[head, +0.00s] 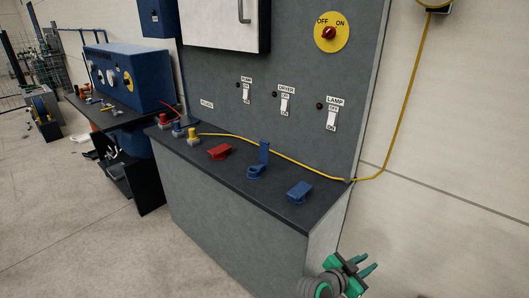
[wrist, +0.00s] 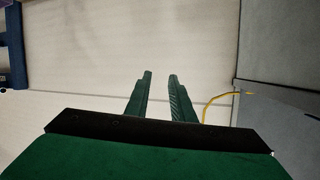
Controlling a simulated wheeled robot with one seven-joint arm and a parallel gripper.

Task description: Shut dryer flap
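A blue flap (head: 263,152) stands upright, open, on its round blue socket (head: 256,171) in the middle of the dark countertop. It is nearest below the switch labelled DRYER (head: 284,101). No label shows on the flap itself. To its left a red flap (head: 219,152) lies down, and to its right another blue flap (head: 299,191) lies down. My gripper (head: 370,263) is at the lower right in the head view, apart from the counter. In the wrist view its green fingers (wrist: 160,78) are parted with nothing between them. No flap shows in the wrist view.
A yellow cable (head: 270,148) runs across the countertop behind the flaps and up the wall. Red, blue and yellow plugs (head: 193,136) stand at the left end. The grey panel (head: 290,60) rises behind, with switches and a red knob (head: 329,33). Floor in front is clear.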

